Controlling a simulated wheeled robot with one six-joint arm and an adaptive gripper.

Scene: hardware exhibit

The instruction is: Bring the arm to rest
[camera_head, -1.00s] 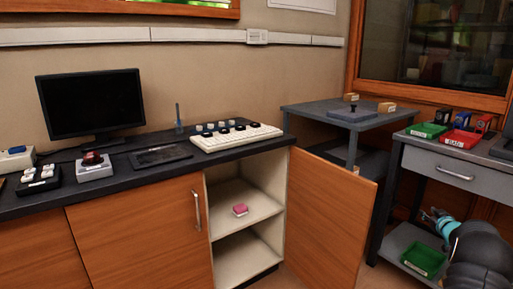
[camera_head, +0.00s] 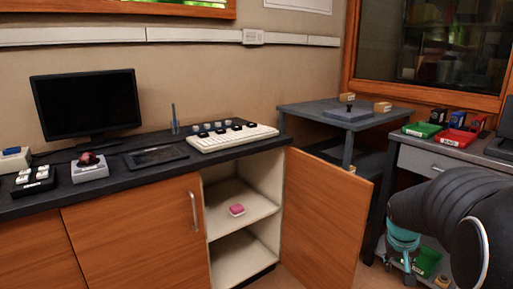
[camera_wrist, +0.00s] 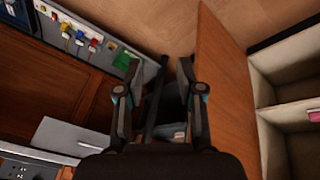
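My arm shows at the lower right of the head view, dark grey with a teal wrist. My gripper (camera_head: 400,272) hangs at its end, pointing down in front of the grey drawer table. In the wrist view my gripper (camera_wrist: 162,75) has its two fingers spread well apart, with nothing between them. The open wooden cabinet door (camera_wrist: 222,90) is close to the right finger there. In the head view the door (camera_head: 322,215) stands swung out, to the left of my gripper and apart from it.
A pink block (camera_head: 237,209) lies on the cabinet's middle shelf. The black counter (camera_head: 120,168) holds a monitor (camera_head: 86,103) and a white key panel (camera_head: 232,138). The grey drawer table (camera_head: 440,163) carries red and green trays. A green bin (camera_head: 428,262) sits low behind my gripper.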

